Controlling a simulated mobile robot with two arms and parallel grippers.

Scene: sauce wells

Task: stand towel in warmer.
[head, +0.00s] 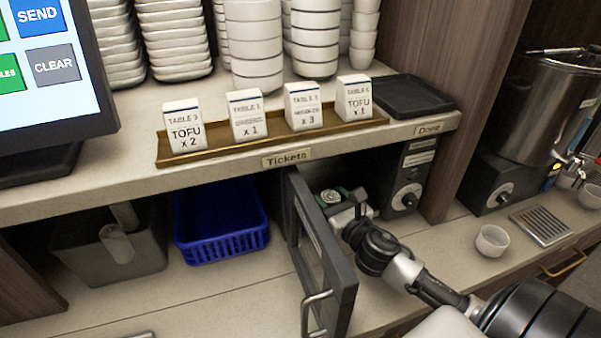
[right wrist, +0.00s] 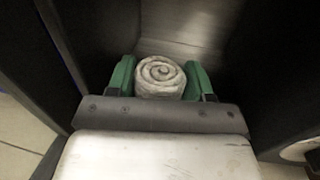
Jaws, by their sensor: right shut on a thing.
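The rolled white towel (right wrist: 160,76) shows its spiral end in the right wrist view. My right gripper (right wrist: 160,80) is shut on it, with a green finger on each side. The head view shows the towel (head: 329,197) inside the dark warmer (head: 405,185), under the shelf, with my right gripper (head: 333,199) reaching in. The warmer's door (head: 318,255) stands open toward the front. The towel's spiral end faces the wrist camera; its lower part is hidden. I cannot tell whether it touches the warmer's floor. My left gripper is not in view.
A blue basket (head: 220,225) and a grey bin (head: 108,245) stand left of the open door. Ticket blocks stand on a wooden rail (head: 215,150) on the shelf above. A small white cup (head: 492,240) is on the counter right of my arm.

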